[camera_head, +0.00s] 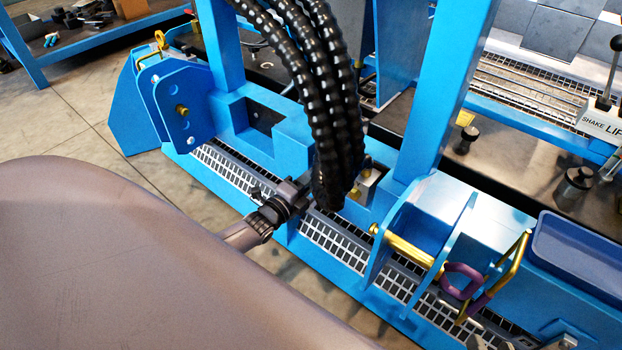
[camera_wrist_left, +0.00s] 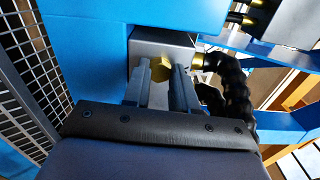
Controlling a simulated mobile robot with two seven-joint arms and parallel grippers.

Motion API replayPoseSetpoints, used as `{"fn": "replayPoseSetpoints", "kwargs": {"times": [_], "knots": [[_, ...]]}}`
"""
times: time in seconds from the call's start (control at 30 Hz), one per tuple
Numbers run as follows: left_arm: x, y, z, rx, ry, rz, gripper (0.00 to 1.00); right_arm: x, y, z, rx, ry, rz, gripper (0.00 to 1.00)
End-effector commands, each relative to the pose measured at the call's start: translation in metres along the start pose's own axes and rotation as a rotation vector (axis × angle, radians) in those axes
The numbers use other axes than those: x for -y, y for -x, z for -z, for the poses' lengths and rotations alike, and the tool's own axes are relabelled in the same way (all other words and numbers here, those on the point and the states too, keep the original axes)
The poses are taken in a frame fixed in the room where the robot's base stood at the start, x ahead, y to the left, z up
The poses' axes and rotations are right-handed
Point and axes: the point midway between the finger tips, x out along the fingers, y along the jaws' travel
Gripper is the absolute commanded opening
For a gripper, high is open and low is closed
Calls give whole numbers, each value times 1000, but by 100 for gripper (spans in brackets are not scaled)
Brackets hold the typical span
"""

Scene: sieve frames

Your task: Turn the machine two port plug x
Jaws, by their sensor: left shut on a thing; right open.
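A small brass plug (camera_wrist_left: 160,70) sits against a grey metal block (camera_wrist_left: 150,46) on the blue machine. My left gripper (camera_wrist_left: 162,82) is shut on the plug in the left wrist view, one finger on each side. In the head view my left wrist shows in front of the machine, and its fingertips are hidden behind the black hoses (camera_head: 327,110). The block shows partly behind the hoses in the head view (camera_head: 370,185). My right gripper (camera_head: 520,344) is open at the bottom edge of the head view, mostly cut off. No plug marking is readable.
Black hoses hang close beside the block. A purple ring (camera_head: 463,281) and brass pins stand on the blue frame to the right, beside a blue tray (camera_head: 582,250). Metal grating (camera_head: 330,240) runs along the front. A workbench (camera_head: 110,25) stands at the back left.

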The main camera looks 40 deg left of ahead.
Motion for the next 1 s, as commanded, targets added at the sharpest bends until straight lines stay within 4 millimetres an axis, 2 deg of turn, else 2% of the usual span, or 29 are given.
{"fn": "replayPoseSetpoints", "kwargs": {"times": [0.3, 0.33, 0.4, 0.77, 1.0], "knots": [[-1, 1, 0, 0, -1, -3, 0, -1, 0, -1, 2, 0, -2, 43], [-1, 1, 0, 0, -1, -3, 33, -1, 0, -1, 3, 0, -2, 43], [-1, 0, 0, 0, -1, -3, 52, -1, 0, -1, 3, 1, -2, 43], [0, 4, 0, 0, 0, -1, 52, -1, 1, 0, 4, 6, -4, 43], [1, 34, 0, 0, 0, -5, 52, -6, 10, 8, 14, 51, -41, 43]]}}
